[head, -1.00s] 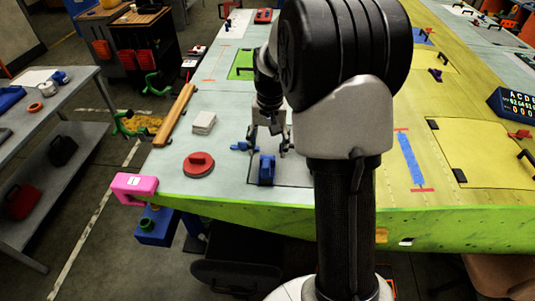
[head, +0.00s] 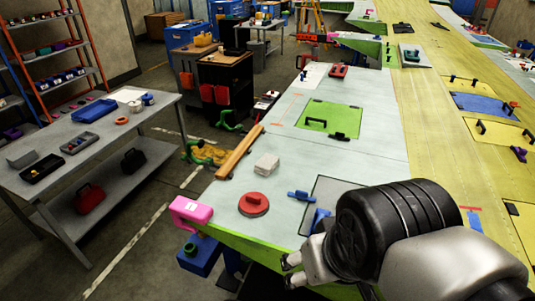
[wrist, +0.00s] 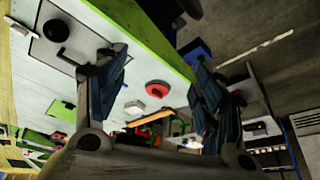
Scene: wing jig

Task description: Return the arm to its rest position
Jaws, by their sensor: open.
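My arm, with its black joint and grey link, fills the lower right of the head view. My gripper (wrist: 157,80) shows in the wrist view, its two blue-padded fingers spread apart with nothing between them. In that view it is above and clear of the wing's green edge (wrist: 140,28). In the head view a blue block (head: 319,220) stands on a dark grey panel (head: 345,192), partly hidden by my arm. A small blue clamp-like piece (head: 301,196) lies beside it.
A red round piece (head: 254,204), white stack (head: 266,164), wooden bar (head: 240,151) and pink block (head: 190,210) lie along the wing's left side. A grey bench (head: 150,150) stands left.

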